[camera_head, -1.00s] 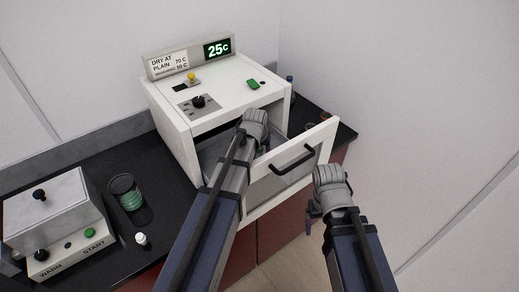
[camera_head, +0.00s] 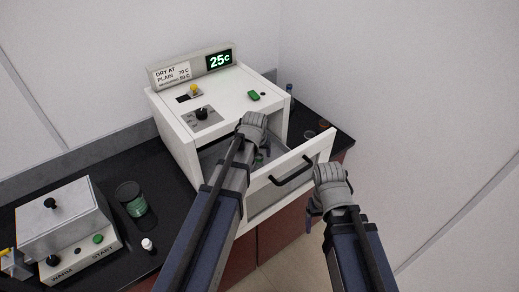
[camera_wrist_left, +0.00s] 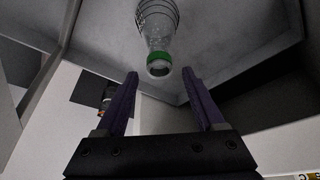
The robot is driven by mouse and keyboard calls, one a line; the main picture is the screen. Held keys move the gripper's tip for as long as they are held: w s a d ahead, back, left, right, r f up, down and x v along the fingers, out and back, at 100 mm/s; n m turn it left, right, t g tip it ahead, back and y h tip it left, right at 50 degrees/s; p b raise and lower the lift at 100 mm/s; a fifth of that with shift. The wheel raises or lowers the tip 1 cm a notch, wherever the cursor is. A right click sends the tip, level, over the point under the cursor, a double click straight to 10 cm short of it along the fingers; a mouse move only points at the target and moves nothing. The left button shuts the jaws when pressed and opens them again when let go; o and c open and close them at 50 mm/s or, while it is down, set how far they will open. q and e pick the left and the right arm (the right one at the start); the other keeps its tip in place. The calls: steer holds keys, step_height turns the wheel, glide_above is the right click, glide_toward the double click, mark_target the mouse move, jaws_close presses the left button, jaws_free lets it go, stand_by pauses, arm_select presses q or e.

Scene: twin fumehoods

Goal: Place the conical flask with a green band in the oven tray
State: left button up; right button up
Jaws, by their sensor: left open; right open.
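The conical flask (camera_wrist_left: 158,30) is clear glass with a green band (camera_wrist_left: 159,58) round its neck. In the left wrist view it is on the grey floor of the oven tray (camera_wrist_left: 225,45), its neck towards my left gripper (camera_wrist_left: 167,85) and its base cut off by the frame. That gripper is open, its fingers apart, just short of the flask's mouth and not holding it. In the head view my left gripper (camera_head: 254,128) is over the pulled-out tray (camera_head: 262,197), and only a bit of green shows beside it. My right gripper (camera_head: 318,202) is open and empty, right of the tray front.
The white oven (camera_head: 200,105) reads 25C and stands on the black counter (camera_head: 165,190). The tray's front has a black handle (camera_head: 291,171).

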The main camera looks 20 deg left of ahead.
arm_select(q)
steer(key=p+v, duration=0.4)
steer(key=v, duration=0.2)
steer(key=shift+r, duration=0.1)
steer(key=shift+c, duration=0.3)
stand_by(0.8)
